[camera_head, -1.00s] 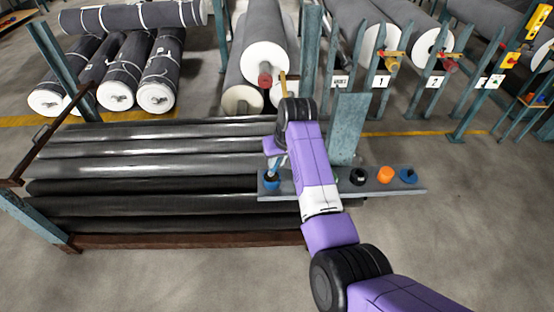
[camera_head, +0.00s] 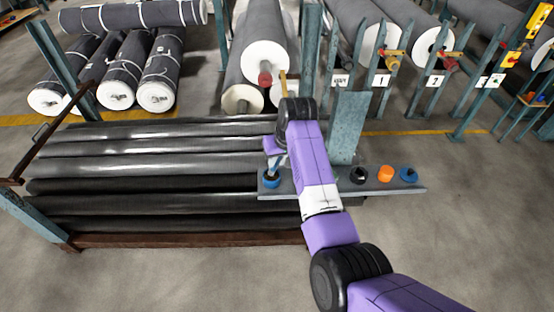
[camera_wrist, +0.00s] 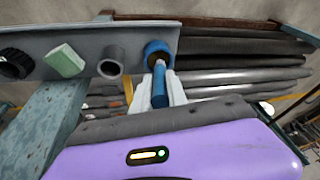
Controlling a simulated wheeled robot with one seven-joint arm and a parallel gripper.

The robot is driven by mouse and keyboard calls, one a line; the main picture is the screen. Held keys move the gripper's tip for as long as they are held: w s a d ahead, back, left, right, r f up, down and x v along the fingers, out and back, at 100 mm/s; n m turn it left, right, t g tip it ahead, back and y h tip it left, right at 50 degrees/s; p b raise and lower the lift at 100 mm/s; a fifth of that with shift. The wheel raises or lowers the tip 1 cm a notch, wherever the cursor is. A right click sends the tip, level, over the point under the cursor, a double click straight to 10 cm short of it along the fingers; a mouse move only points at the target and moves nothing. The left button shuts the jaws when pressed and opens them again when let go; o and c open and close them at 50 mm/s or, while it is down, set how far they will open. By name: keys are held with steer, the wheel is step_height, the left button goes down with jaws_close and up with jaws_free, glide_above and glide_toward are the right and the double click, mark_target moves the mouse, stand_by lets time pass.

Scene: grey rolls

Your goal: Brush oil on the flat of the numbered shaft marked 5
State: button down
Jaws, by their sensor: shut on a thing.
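My gripper (camera_head: 277,160) points down at the left end of a grey shelf plate (camera_head: 318,187). In the wrist view its pale fingers (camera_wrist: 159,92) are shut on a blue handle (camera_wrist: 159,82), seemingly the brush. The handle's far end meets a blue pot (camera_wrist: 158,48) on the plate; the pot also shows in the head view (camera_head: 271,182). The bristles are hidden, and I cannot tell whether they are inside the pot. Number plates 1 (camera_head: 382,80) and apparently 7 (camera_head: 436,80) hang on posts at the back. I cannot make out a shaft marked 5.
The plate also bears a grey tube (camera_wrist: 111,62), a green block (camera_wrist: 66,61), a black ring (camera_head: 359,175), an orange piece (camera_head: 385,174) and a blue piece (camera_head: 408,175). A rack of dark rolls (camera_head: 150,160) lies left. A teal post (camera_head: 347,125) rises behind the plate.

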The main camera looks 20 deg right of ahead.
steer(key=shift+f, duration=0.5)
stand_by(1.7)
steer(key=shift+r+p, duration=1.9)
steer(key=shift+r, duration=1.65)
